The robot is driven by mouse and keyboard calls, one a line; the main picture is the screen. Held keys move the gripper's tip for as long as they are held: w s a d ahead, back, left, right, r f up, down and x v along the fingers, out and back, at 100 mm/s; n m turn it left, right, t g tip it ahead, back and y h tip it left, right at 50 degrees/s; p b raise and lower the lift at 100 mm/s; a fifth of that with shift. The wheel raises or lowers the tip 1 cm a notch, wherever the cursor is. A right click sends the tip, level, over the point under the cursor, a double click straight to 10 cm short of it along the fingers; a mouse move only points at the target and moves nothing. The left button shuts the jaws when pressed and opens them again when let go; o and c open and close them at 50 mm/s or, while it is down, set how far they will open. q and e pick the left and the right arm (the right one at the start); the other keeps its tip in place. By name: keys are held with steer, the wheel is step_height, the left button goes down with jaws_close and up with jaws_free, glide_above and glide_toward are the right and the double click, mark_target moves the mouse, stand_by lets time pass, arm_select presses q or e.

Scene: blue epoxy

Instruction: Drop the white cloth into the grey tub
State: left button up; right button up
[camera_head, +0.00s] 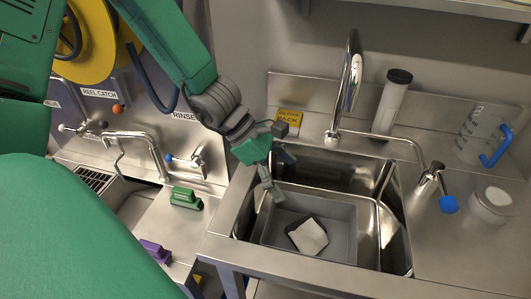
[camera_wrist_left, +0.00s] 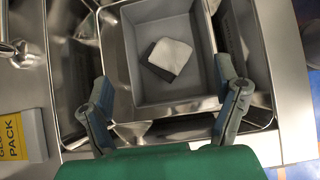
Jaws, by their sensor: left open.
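The white cloth (camera_head: 308,236) lies inside the grey tub (camera_head: 338,212), on its floor, with a dark patch along one edge. The tub sits in the steel sink. In the left wrist view the cloth (camera_wrist_left: 172,56) rests on the floor of the tub (camera_wrist_left: 190,100), clear of the walls. My right gripper is not in view.
A tall faucet (camera_head: 348,85) stands behind the sink. A jug with a blue handle (camera_head: 485,135) and a white-lidded jar (camera_head: 490,205) stand on the right counter. A green brush-like block (camera_head: 186,198) and a purple one (camera_head: 155,251) lie to the left. A yellow sign (camera_head: 288,118) stands behind.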

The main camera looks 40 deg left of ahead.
arm_select(q)
steer(key=v, duration=0.7)
steer(key=shift+a+r, duration=0.2)
steer(key=shift+a, duration=0.05)
steer(key=shift+s, duration=0.1)
